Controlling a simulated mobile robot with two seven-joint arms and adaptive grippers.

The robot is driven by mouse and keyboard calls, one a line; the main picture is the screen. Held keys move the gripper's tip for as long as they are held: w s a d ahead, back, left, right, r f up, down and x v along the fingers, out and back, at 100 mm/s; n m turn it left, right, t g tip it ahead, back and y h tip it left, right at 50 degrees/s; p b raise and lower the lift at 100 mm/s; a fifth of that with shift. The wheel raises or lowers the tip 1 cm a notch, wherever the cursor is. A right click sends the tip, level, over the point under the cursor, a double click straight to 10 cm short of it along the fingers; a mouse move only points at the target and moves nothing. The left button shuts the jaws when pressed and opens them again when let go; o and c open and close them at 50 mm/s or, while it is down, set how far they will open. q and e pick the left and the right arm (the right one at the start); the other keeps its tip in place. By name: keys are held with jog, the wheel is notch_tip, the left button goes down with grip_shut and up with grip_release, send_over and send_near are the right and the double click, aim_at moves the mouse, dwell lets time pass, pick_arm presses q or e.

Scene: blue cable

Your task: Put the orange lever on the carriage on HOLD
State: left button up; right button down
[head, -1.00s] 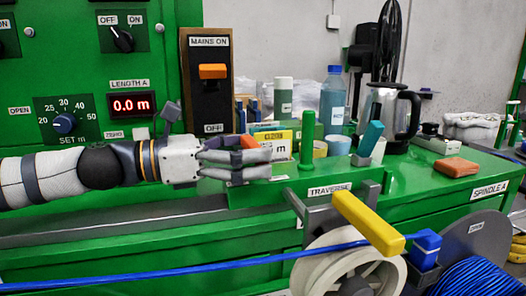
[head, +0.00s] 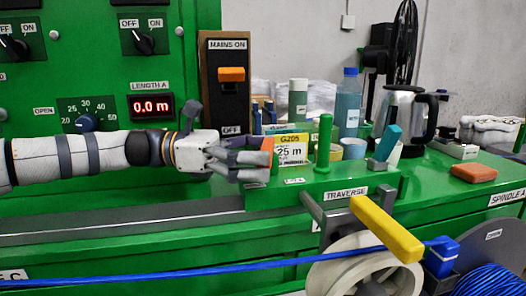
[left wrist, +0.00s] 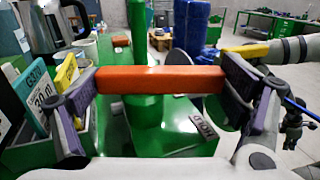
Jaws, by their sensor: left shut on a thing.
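The orange lever (left wrist: 160,79) lies as a bar across the left wrist view, between the two fingers of my left gripper (left wrist: 163,88). The gripper is shut on it. In the head view my left gripper (head: 243,163) is at the left end of the green carriage (head: 335,190), and only a small orange part of the lever (head: 267,146) shows. A HOLD label (left wrist: 202,124) is on the green surface beyond the lever in the left wrist view. The lever's pivot is hidden.
A green post (head: 324,143) stands on the carriage close to the fingers. A yellow card marked 25 m (head: 291,148) stands behind. A yellow lever (head: 386,229) and white reel (head: 345,262) are in front. A blue cable (head: 200,273) crosses low. A kettle (head: 402,118) stands behind.

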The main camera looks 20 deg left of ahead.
pick_arm(q)
jog(key=shift+f, duration=0.15)
jog(key=o, duration=1.4)
jog(key=shift+o, duration=0.2)
jog(key=shift+n+t, duration=0.3)
